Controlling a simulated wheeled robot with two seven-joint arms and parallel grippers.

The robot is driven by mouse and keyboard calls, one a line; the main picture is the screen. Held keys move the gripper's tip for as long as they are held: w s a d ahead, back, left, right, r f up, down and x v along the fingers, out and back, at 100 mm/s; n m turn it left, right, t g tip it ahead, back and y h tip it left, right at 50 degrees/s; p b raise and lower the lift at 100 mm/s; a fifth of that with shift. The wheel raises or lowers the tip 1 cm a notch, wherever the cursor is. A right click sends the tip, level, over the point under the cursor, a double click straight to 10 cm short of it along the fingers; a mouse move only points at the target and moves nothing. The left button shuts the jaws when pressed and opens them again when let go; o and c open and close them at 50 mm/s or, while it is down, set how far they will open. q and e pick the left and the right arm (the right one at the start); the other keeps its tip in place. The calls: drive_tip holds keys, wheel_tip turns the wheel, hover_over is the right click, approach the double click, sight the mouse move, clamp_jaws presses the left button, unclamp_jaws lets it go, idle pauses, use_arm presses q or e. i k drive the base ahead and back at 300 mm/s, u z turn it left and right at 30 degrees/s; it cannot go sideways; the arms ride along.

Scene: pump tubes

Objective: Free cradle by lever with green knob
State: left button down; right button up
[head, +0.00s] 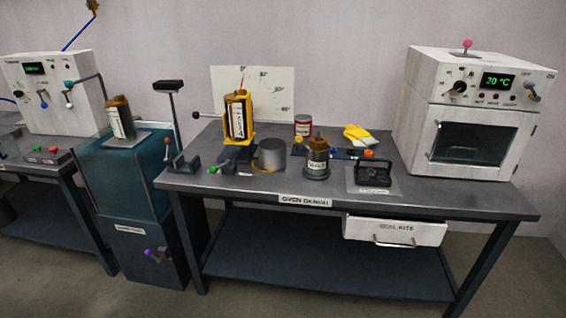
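A yellow cradle (249,132) stands on the left part of the middle bench and holds an upright dark brown canister (238,120) with a white label. A dark rod with a black knob (195,115) sticks out to the left of the cradle. A small green knob (213,170) sits low in front of the cradle, at the end of a dark lever close to the bench top. Whether the lever is joined to the cradle is too small to tell. Neither of my grippers is in view.
On the bench (430,196) are a grey cylinder (271,154), a dark labelled jar (317,160), a red can (302,125), yellow gloves (358,134) and a black-framed holder (373,174). A white oven (470,115) stands right. An orange-knobbed clamp (180,160) is at the left edge.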

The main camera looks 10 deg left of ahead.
sight(213, 170)
drive_tip(key=z, duration=0.2)
drive_tip(key=i, duration=1.1)
drive_tip(key=u, duration=0.35)
